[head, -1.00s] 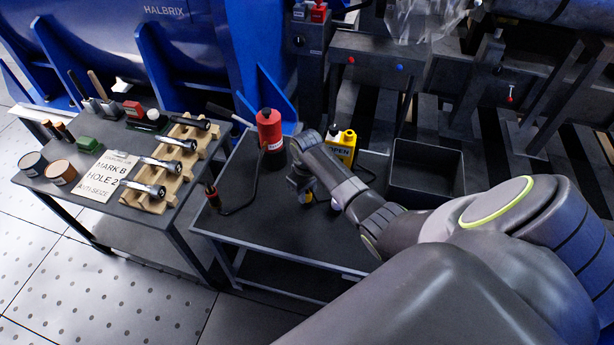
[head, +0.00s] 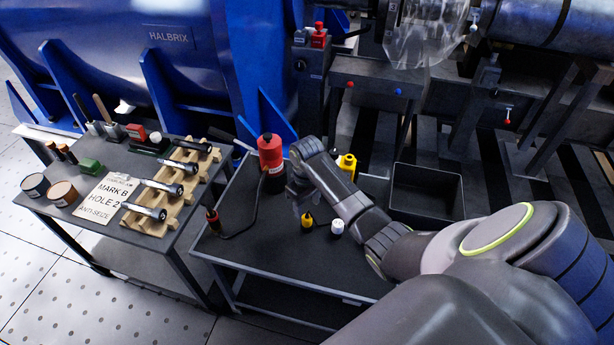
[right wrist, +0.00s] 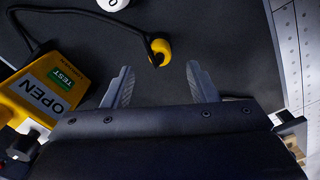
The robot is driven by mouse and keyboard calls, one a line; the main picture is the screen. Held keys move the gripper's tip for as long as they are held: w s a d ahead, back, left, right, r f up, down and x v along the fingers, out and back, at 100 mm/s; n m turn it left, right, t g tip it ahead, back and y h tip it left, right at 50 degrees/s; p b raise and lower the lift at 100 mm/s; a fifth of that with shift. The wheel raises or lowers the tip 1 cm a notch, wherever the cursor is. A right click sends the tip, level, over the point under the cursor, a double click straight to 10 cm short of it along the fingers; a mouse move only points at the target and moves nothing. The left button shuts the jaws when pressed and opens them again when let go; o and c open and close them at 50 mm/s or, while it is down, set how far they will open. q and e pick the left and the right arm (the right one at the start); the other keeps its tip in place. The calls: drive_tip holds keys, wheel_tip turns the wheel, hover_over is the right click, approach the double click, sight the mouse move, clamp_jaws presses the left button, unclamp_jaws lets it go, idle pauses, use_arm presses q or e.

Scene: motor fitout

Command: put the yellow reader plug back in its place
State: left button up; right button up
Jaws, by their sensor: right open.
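The yellow reader plug (head: 307,221) lies on the dark low table, left of a white-topped piece (head: 338,227). In the right wrist view the plug (right wrist: 160,50) has a black cable running to the yellow reader box (right wrist: 45,95), which shows "OPEN" and "TEST". In the head view the box (head: 347,162) is partly hidden behind my right arm. My right gripper (right wrist: 160,82) is open and empty, its fingers pointing towards the plug, which lies beyond the tips, apart from them. In the head view the gripper (head: 300,192) is over the table near the red bottle. My left gripper is not in view.
A red bottle (head: 271,152) stands at the table's back left, close to my right gripper. A red-tipped cabled tool (head: 213,217) lies at the left edge. An empty black bin (head: 428,190) is at the right. The left cart (head: 150,230) carries a wooden tool rack (head: 182,185).

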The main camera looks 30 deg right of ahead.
sight(307, 217)
wheel_tip(307, 217, up, 11)
drive_tip(key=p, duration=0.1)
idle(0.7)
